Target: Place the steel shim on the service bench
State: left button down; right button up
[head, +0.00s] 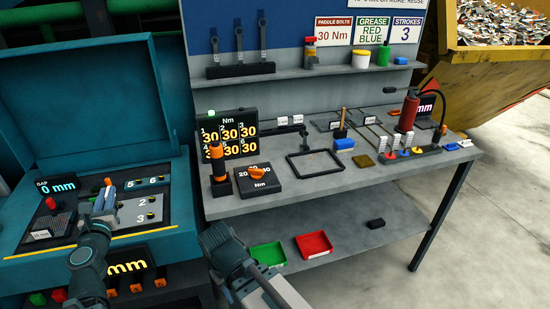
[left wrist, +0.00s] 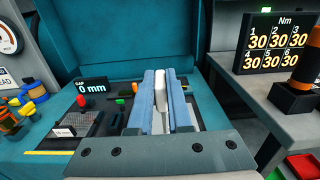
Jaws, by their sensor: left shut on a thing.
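My left gripper (head: 104,198) is over the teal machine at the left, and its blue fingers also show in the left wrist view (left wrist: 160,98). They are shut on a thin pale grey piece, the steel shim (left wrist: 160,85), seen nearly edge-on between the fingers. The service bench (head: 330,197) stands to the right of the machine, apart from the gripper. Its grey top also shows in the left wrist view (left wrist: 262,118). Part of my right arm shows low in the middle of the head view, but no right fingers can be seen.
The bench carries a torque display (head: 228,133), a black box with an orange knob (head: 258,178), an orange-topped tool (head: 218,165), a black frame (head: 314,164) and a red cylinder (head: 407,115). Bare bench top lies along the front edge. The machine's raised lid (head: 85,100) stands behind the gripper.

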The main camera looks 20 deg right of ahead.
aim_at(315, 164)
jog(key=l, duration=3.45)
